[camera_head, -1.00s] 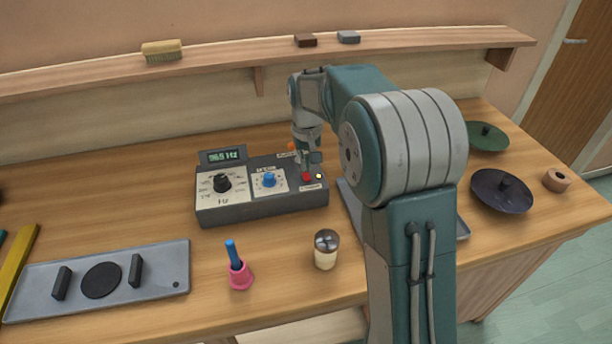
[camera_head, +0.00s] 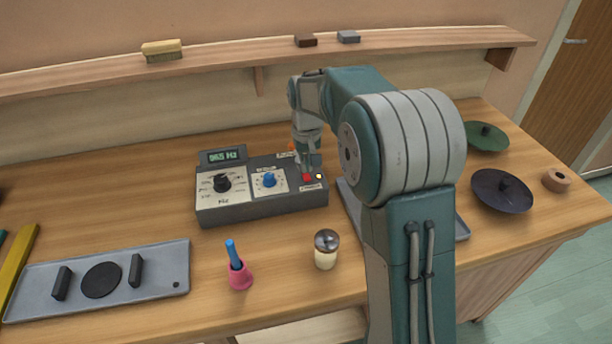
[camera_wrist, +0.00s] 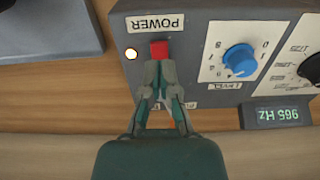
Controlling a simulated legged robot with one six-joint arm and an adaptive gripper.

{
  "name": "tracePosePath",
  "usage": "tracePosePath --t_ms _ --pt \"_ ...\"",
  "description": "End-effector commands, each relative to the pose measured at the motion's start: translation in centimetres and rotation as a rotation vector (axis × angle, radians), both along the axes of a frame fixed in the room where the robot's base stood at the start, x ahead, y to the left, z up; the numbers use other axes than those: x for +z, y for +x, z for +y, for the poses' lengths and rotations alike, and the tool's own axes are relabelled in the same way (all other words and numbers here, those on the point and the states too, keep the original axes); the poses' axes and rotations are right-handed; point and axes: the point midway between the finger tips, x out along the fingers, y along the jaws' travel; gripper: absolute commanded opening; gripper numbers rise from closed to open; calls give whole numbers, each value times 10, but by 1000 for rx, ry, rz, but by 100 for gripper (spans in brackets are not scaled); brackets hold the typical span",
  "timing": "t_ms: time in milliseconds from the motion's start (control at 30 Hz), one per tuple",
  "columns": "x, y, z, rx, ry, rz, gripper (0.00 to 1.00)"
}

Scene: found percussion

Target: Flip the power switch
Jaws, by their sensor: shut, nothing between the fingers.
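The grey signal generator (camera_head: 262,208) stands on the bench, with a lit display reading about 965 Hz. Its red power switch (camera_head: 307,177) is at the right end of the panel; it also shows in the wrist view (camera_wrist: 159,50), under an upside-down POWER label (camera_wrist: 155,23). A small indicator light (camera_wrist: 131,54) beside the switch glows. My gripper (camera_head: 309,170) is shut and empty, its tips right at the switch. In the wrist view its fingertips (camera_wrist: 159,64) meet the switch's near edge; whether they touch it I cannot tell.
A blue knob (camera_wrist: 240,60) and a black knob (camera_head: 222,183) sit left of the switch in the head view. A shaker (camera_head: 326,250) and a pink cup (camera_head: 240,276) stand in front. A grey tray (camera_head: 462,229) lies partly behind my arm. A shelf (camera_head: 220,66) runs along the wall.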

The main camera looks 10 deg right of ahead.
Motion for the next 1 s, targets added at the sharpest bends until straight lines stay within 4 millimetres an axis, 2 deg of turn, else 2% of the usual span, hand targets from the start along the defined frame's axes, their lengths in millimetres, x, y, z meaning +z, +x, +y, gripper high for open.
tracePosePath --t_ms 1000 --pt "-14 0 0 0 0 1 0"
